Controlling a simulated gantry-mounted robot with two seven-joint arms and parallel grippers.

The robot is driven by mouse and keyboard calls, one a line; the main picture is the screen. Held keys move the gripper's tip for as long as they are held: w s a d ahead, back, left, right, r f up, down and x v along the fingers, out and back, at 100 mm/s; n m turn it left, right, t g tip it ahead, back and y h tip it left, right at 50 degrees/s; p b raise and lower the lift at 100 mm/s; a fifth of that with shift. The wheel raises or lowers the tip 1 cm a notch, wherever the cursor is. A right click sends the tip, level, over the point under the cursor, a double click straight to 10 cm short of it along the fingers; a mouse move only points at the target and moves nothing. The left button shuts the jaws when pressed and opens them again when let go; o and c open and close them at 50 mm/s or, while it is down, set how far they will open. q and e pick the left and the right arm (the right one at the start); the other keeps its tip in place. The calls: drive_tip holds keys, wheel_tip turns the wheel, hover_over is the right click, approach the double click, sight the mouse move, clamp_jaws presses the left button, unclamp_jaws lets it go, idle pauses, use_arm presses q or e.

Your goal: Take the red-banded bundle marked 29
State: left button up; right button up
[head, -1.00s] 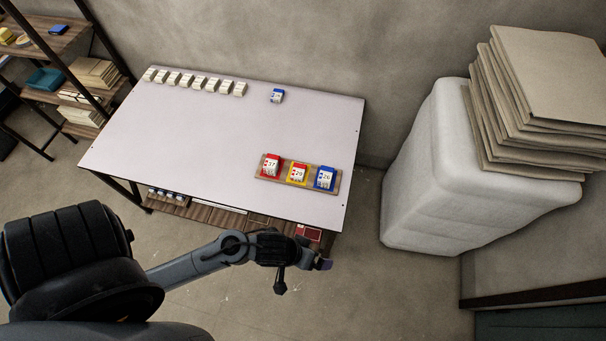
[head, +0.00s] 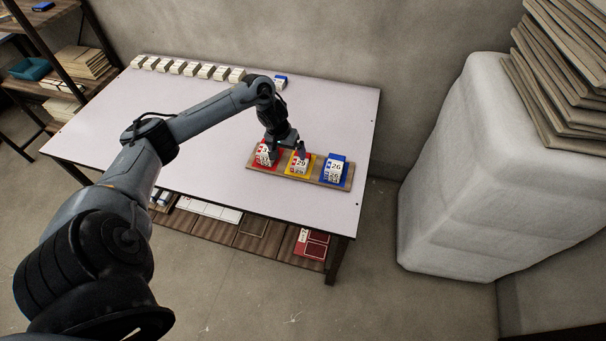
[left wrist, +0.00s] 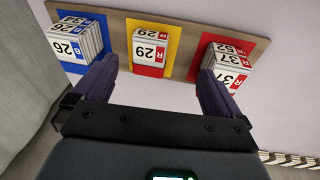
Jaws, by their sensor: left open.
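The red-banded bundle marked 29 (head: 299,163) sits on the yellow pad of a wooden board (head: 312,180) on the table. In the left wrist view the bundle (left wrist: 149,55) is ahead, in line with the gap between my fingers, and not gripped. My left gripper (head: 286,147) is above the board. Its two fingers are spread wide in the left wrist view (left wrist: 158,85), with nothing held. A red-marked bundle 37 (head: 264,154) on a red pad and a blue-marked bundle 26 (head: 335,169) on a blue pad flank it. My right gripper is not in view.
A row of white bundles (head: 190,69) lines the table's back edge, with a blue-marked bundle (head: 281,81) near its right end. The white table (head: 215,170) is clear in the middle. A shelf below (head: 240,235) holds red and white items.

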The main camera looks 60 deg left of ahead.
use_arm(q)
drive_tip(key=w+a, duration=0.1)
drive_tip(key=b, duration=0.3)
hover_over(299, 160)
drive_tip(key=s, duration=0.1)
drive_tip(key=shift+t, duration=0.4)
wheel_tip(299, 160, down, 4)
drive_tip(key=shift+s+f, duration=0.1)
drive_tip(key=shift+f, duration=0.05)
drive_tip(key=b+x, duration=0.2)
drive_tip(key=x, duration=0.1)
drive_tip(key=shift+d+f, duration=0.1)
drive_tip(key=shift+f, duration=0.3)
drive_tip(key=shift+w+f+b, duration=0.3)
drive_tip(key=shift+f, duration=0.25)
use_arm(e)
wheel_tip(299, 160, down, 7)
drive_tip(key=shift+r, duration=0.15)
use_arm(q)
drive_tip(key=shift+c, duration=0.4)
